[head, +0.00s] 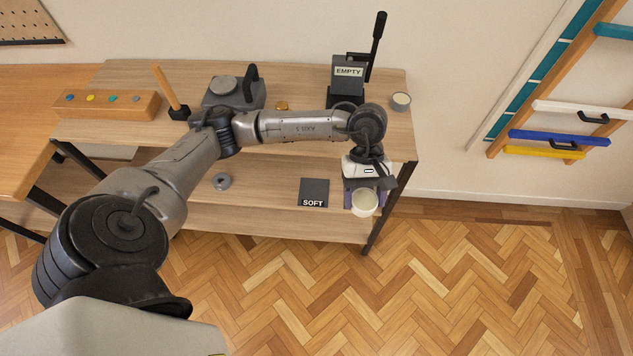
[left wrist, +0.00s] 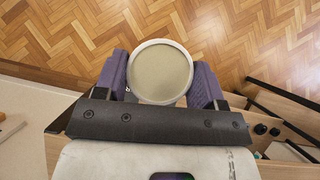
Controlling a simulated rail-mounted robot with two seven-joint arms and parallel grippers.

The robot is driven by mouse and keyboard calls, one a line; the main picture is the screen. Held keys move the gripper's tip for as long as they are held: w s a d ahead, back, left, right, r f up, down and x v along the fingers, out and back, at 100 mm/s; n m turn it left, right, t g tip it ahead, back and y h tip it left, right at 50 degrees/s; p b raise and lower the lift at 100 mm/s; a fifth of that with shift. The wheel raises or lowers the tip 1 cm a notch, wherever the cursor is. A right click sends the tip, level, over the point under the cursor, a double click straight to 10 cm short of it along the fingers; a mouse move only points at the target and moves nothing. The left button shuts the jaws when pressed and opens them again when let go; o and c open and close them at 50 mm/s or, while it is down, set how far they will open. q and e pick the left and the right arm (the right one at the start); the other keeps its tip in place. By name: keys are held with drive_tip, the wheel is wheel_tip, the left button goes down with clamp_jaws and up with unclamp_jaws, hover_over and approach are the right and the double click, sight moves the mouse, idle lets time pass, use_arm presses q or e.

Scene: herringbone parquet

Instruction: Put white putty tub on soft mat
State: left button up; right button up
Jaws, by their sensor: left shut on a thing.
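The white putty tub (head: 364,203) is round, with a pale grey-beige top. My left gripper (head: 362,193) is shut on it, at the right end of the shelf unit in the head view. In the left wrist view the tub (left wrist: 160,72) sits between the purple fingers of the left gripper (left wrist: 162,82), its round top facing the camera. The soft mat (head: 314,188) is a dark grey square marked SOFT on the lower shelf, just left of the tub and apart from it. Nothing lies on it. My right gripper is not in view.
The lower shelf (head: 265,220) also bears a small grey round part (head: 222,182). The upper top (head: 300,75) holds a lever press marked EMPTY (head: 348,75), a grey device (head: 228,92) and a small round tub (head: 401,101). A dark post (head: 386,212) stands near the held tub.

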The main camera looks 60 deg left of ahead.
use_arm(q)
drive_tip(key=s+a+f+n+t+b, duration=0.15)
drive_tip(key=a+f+b, duration=0.3)
drive_tip(key=f, duration=0.55)
drive_tip(key=s+a+f+n+b, duration=0.1)
drive_tip(key=s+a+f+b, duration=0.2)
drive_tip(key=f+b, duration=0.45)
drive_tip(key=s+a+f+n+t+b, duration=0.1)
drive_tip(key=s+a+f+n+b, duration=0.2)
drive_tip(key=f, duration=0.8)
drive_tip(key=w+a+f+n+t+b, duration=0.1)
drive_tip(key=w+a+n+t+b, duration=0.1)
drive_tip(key=a, duration=0.4)
drive_tip(key=w+a+f+n+t+y+b, duration=0.1)
drive_tip(key=w+a+f+n+t+b, duration=0.1)
drive_tip(key=w+a+n, duration=0.3)
drive_tip(key=w+a+f+n+t+y+b, duration=0.1)
drive_tip(key=w+a+n+t+b, duration=0.1)
drive_tip(key=a, duration=0.6)
drive_tip(key=shift+w+f+n+b, duration=0.25)
drive_tip(key=shift+w+n+b, duration=0.5)
drive_tip(key=shift+w+n, duration=0.4)
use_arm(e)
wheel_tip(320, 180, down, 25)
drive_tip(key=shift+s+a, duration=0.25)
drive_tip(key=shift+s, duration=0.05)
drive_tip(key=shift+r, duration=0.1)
